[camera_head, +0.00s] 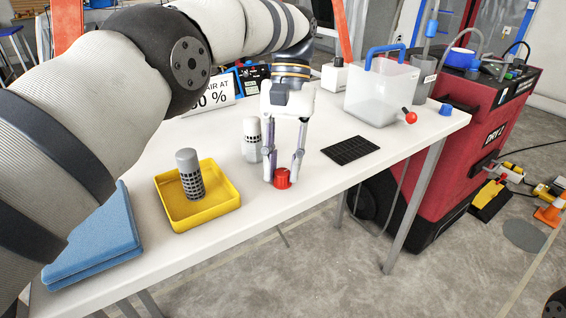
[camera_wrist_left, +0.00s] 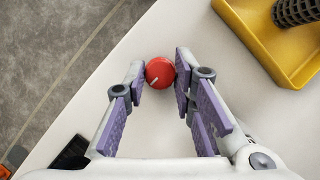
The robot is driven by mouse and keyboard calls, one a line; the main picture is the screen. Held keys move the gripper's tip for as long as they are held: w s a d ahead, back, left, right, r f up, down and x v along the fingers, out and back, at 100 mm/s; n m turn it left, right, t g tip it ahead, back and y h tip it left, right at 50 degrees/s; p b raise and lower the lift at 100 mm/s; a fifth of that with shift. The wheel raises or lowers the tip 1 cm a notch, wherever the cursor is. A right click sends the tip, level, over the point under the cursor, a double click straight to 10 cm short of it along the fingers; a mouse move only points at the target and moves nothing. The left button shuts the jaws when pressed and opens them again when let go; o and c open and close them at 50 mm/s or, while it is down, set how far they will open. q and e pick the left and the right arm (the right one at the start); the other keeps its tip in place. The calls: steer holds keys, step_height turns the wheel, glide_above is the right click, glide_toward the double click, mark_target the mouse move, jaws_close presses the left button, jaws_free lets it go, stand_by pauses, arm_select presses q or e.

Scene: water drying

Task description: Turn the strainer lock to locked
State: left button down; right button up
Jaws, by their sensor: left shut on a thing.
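A round red knob (camera_head: 282,178) with a white line on its top sits at the front edge of the white table. It also shows in the left wrist view (camera_wrist_left: 159,72), where the white line slants across its face. I take it to be the strainer lock; no lock labels are readable. My left gripper (camera_head: 283,168) points down over it, shut on the knob with one finger on each side. A grey cylinder with a dark mesh band (camera_head: 189,175), likely a strainer, stands upright in a yellow tray (camera_head: 224,206). My right gripper is not in view.
A similar pale cylinder (camera_head: 252,140) stands behind the left gripper. A black grid mat (camera_head: 351,150) lies to the right. A clear tank with a blue handle (camera_head: 383,95) and a red-tipped lever (camera_head: 411,118) stand farther right. Blue folded cloths (camera_head: 95,245) lie at the left.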

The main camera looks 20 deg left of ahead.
arm_select(q)
steer(key=c, duration=1.3)
jaws_free()
steer(key=shift+c, duration=0.2)
